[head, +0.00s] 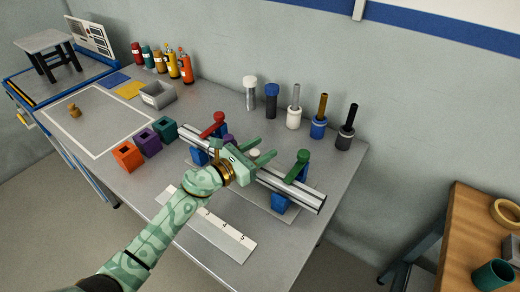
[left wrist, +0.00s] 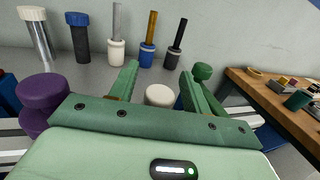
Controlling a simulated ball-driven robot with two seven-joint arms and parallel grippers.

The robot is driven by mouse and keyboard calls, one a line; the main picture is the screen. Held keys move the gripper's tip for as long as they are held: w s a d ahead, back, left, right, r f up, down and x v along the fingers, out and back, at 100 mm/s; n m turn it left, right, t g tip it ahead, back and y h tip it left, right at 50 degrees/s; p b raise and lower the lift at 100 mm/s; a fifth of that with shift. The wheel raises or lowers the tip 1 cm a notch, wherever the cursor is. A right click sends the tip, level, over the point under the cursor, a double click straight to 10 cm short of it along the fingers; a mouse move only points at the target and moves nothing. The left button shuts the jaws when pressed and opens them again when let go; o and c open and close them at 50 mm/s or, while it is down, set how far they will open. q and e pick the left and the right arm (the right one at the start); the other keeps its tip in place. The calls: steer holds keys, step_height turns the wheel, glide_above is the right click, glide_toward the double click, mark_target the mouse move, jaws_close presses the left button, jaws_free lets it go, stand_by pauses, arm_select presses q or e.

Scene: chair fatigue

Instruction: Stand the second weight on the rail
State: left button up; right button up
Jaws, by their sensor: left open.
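The silver rail (head: 304,192) lies on blue supports on the grey bench. My left gripper (head: 265,148) is open above the middle of the rail. A white round-topped piece (head: 256,153) shows by its fingers; in the left wrist view this white piece (left wrist: 160,95) appears between the open fingers (left wrist: 160,82), with no grip visible. A purple round-topped piece (left wrist: 43,92) is left of the gripper at the rail. I cannot tell which piece is the second weight. My gripper hides part of the rail. My right gripper is not in view.
Red (head: 213,122) and green (head: 298,165) clamp handles rise at the rail. Several upright rod-topped pieces stand behind, including a black one (head: 346,130). Orange (head: 127,157), purple (head: 148,143) and teal (head: 165,129) blocks sit left. A numbered white strip (head: 232,242) lies in front.

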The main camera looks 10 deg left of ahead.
arm_select(q)
steer(key=shift+r, duration=0.3)
steer(key=v, duration=1.2)
steer(key=shift+f, duration=0.15)
